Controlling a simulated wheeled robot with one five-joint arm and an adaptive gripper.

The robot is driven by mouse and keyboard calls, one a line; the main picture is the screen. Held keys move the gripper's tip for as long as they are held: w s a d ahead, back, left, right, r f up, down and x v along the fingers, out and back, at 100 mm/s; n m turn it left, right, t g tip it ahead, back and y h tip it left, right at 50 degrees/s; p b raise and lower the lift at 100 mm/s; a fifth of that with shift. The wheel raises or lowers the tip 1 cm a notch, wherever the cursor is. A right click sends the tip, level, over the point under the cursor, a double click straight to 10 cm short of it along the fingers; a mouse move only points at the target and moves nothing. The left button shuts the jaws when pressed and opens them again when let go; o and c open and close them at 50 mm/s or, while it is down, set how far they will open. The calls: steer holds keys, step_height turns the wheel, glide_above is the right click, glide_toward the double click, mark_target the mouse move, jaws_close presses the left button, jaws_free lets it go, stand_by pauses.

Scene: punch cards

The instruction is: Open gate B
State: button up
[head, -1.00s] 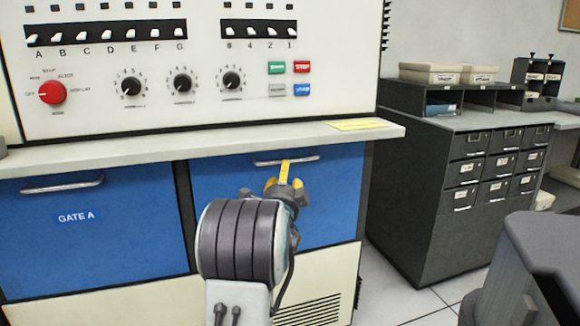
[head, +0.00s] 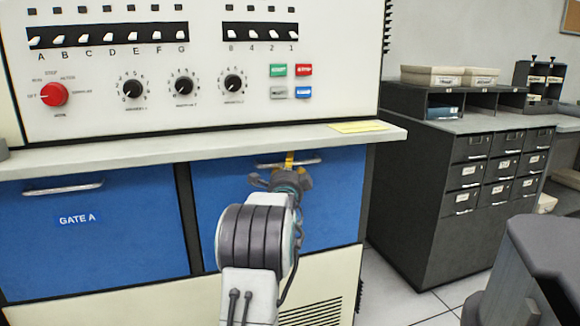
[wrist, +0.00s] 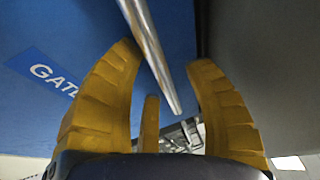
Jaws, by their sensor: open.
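Gate B is the right blue panel (head: 228,205) below the counter in the head view; my arm covers its label there. Its metal bar handle (head: 306,161) runs along the top edge. My gripper (head: 288,165) is at the handle, in front of the panel. In the wrist view, the yellow fingers (wrist: 165,95) are spread open, and the handle bar (wrist: 150,50) runs between them at a slant. I cannot tell whether a finger touches it. The blue panel (wrist: 60,30) fills the left of that view, with its label (wrist: 48,75) partly hidden by a finger.
The Gate A panel (head: 85,250) with its own handle (head: 62,188) is to the left. A pale counter ledge (head: 130,155) juts out above both panels. A dark cabinet with small drawers (head: 425,230) stands at the right, with tiled floor beside it.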

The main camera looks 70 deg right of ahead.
stand_by(0.3)
jaws_close()
stand_by(0.3)
